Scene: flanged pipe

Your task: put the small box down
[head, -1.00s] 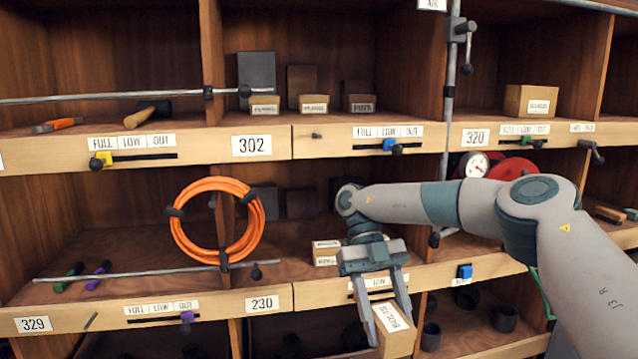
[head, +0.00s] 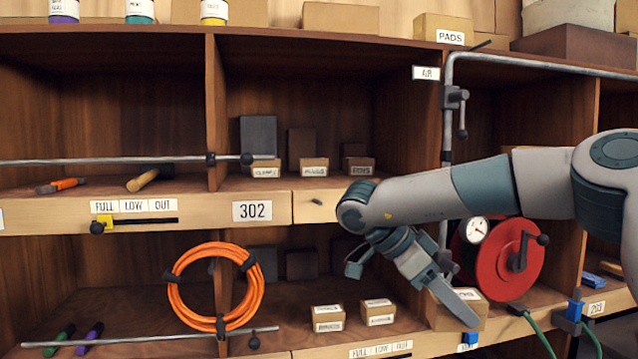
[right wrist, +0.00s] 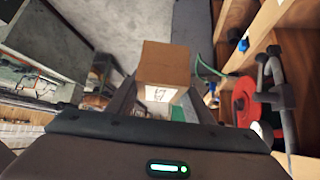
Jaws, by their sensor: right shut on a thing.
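The small box (head: 468,308) is brown cardboard with a white label, at the lower right of the head view, in front of the shelf edge left of the red reel. My right gripper (head: 447,297) is shut on it, and one finger crosses its near face. In the right wrist view the box (right wrist: 163,66) sits between the two fingertips (right wrist: 150,88), its label facing the camera. The floor shows beyond it there. Whether the box touches the shelf cannot be told. My left gripper is not in view.
Two small cartons (head: 328,318) stand on the lower shelf left of the gripper. A red hose reel (head: 505,262) with a gauge and a green hose is close on the right. A grey vertical pipe (head: 446,135) runs behind my arm. An orange coil (head: 175,290) hangs further left.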

